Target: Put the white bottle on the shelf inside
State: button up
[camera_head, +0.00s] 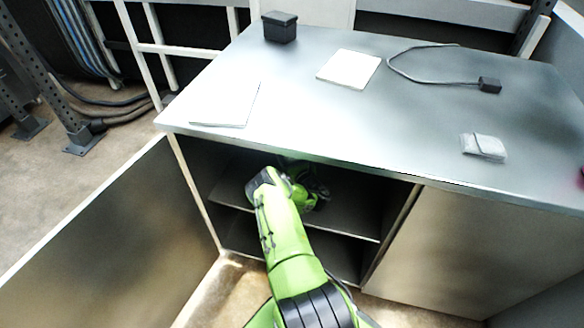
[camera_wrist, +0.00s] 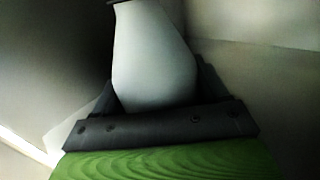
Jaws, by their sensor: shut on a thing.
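The white bottle (camera_wrist: 153,58) is in the wrist view, between the fingers of my gripper (camera_wrist: 160,95), which is shut on it. The bottle has a dark cap at the top edge of the picture. In the head view my green arm reaches into the open cabinet, and my gripper (camera_head: 312,190) is inside it, above the middle shelf (camera_head: 345,221). The bottle is hidden in the head view by my arm and the shadow under the top. I cannot tell whether the bottle touches the shelf.
The left cabinet door (camera_head: 120,245) stands open; the right door (camera_head: 480,250) is shut. The cabinet top (camera_head: 300,95) overhangs my arm and bears a black box (camera_head: 280,27), papers (camera_head: 348,69), a cable with a plug (camera_head: 489,85) and a grey pouch (camera_head: 483,146). The shelf's right part looks clear.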

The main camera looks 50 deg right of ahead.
aim_at(291, 162)
notch_tip(291, 162, down, 4)
jog(key=shift+r+b, duration=0.2)
jog(key=shift+b, duration=0.5)
jog(key=shift+r, duration=0.1)
jog(key=o, duration=1.5)
jog(key=p+v, duration=0.4)
jog(key=v, duration=0.8)
jog(key=shift+p, duration=0.3)
jog(key=shift+a, duration=0.15)
